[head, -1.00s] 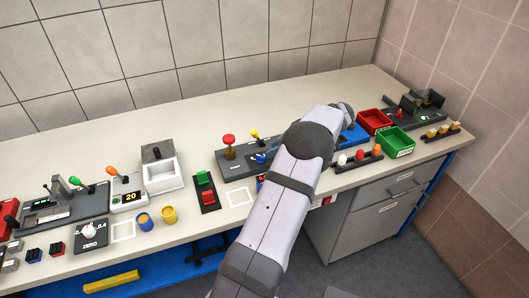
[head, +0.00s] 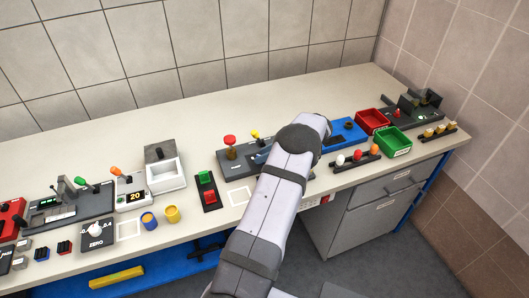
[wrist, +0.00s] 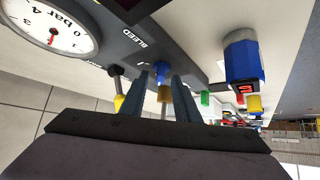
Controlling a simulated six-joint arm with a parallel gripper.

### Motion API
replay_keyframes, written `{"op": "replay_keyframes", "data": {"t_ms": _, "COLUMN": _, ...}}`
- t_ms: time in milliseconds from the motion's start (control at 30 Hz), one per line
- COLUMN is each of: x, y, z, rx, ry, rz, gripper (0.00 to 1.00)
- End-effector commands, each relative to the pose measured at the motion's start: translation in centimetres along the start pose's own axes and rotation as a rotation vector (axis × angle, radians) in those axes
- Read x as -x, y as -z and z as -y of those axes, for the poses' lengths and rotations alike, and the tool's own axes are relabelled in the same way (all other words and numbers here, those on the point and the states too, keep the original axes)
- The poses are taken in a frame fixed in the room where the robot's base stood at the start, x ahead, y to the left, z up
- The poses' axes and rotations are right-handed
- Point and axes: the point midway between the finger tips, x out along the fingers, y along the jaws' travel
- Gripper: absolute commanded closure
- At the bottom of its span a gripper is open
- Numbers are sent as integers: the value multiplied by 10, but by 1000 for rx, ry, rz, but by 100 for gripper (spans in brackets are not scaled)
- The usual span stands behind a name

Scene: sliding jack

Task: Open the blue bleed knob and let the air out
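The blue bleed knob (wrist: 163,68) shows in the wrist view beside the word BLEED on a dark panel (wrist: 112,32). My gripper (wrist: 161,78) is open, with its two grey-blue fingers on either side of the knob's line. The knob appears between or just beyond the fingertips; I cannot tell whether they touch it. A round gauge (wrist: 50,28) with a red needle is at upper left. In the head view the dark jack base (head: 234,165) carries a red knob (head: 229,141) and a yellow-tipped lever (head: 255,134). My arm hides the blue knob and gripper there.
A green-and-red switch box (head: 207,190) stands left of the jack. A blue plate (head: 346,134), red bin (head: 371,120) and green bin (head: 394,140) are to the right. A blue-and-yellow object (wrist: 243,60) is near my gripper in the wrist view. The back of the bench is clear.

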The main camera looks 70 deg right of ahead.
Motion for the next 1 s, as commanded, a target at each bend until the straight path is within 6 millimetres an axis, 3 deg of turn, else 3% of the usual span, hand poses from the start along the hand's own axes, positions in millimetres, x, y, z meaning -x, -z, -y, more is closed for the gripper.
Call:
{"op": "replay_keyframes", "data": {"t_ms": 267, "x": -1, "y": 0, "z": 0, "rx": 1, "ry": -1, "rz": 0, "gripper": 74}}
{"op": "replay_keyframes", "data": {"t_ms": 367, "x": -1, "y": 0, "z": 0, "rx": 0, "ry": -1, "rz": 0, "gripper": 97}}
{"op": "replay_keyframes", "data": {"t_ms": 400, "x": -1, "y": 0, "z": 0, "rx": 0, "ry": -1, "rz": 0, "gripper": 100}}
{"op": "replay_keyframes", "data": {"t_ms": 1000, "x": -4, "y": -2, "z": 0, "rx": -75, "ry": -80, "rz": -1, "gripper": 100}}
